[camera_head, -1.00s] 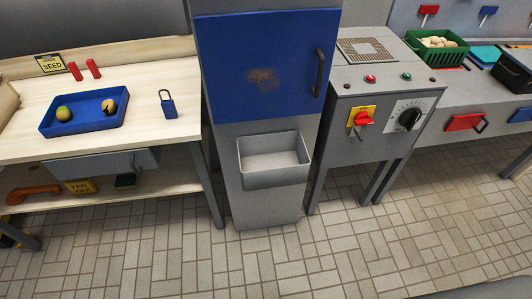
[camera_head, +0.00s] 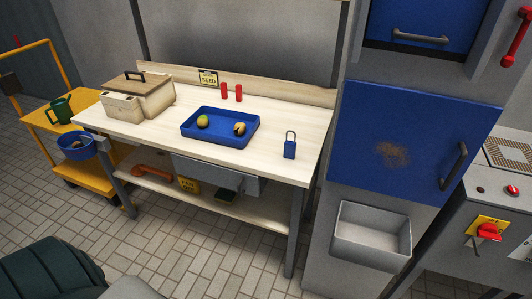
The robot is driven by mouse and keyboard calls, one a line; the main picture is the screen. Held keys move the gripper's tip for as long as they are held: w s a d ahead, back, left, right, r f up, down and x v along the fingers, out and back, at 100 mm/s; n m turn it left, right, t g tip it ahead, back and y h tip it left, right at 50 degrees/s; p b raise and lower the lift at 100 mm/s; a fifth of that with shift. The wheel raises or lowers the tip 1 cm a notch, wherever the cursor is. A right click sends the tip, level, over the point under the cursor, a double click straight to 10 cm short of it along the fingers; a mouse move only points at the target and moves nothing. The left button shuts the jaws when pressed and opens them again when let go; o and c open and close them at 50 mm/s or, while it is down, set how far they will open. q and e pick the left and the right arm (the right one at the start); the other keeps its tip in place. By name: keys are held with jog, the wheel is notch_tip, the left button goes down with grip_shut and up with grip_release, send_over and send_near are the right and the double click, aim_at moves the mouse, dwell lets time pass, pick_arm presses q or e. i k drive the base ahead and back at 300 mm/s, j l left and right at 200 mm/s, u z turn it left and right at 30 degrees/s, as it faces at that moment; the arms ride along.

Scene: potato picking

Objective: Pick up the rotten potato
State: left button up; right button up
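A blue tray (camera_head: 233,139) sits on the pale wooden workbench (camera_head: 290,170) and holds two potatoes apart from each other. The left potato (camera_head: 203,121) is greenish yellow. The right potato (camera_head: 239,129) is tan with a dark patch on it, which looks like rot. Both lie on the tray floor. Neither of my grippers shows in the head view.
A yellow cart (camera_head: 64,117) stands left. A blue-doored cabinet (camera_head: 400,120) with a grey bin (camera_head: 371,234) stands right. Tiled floor lies in front.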

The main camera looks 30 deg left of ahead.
aim_at(78, 145)
jog(key=u, duration=2.35)
jog(key=z, duration=0.4)
jog(key=i+j, duration=0.05)
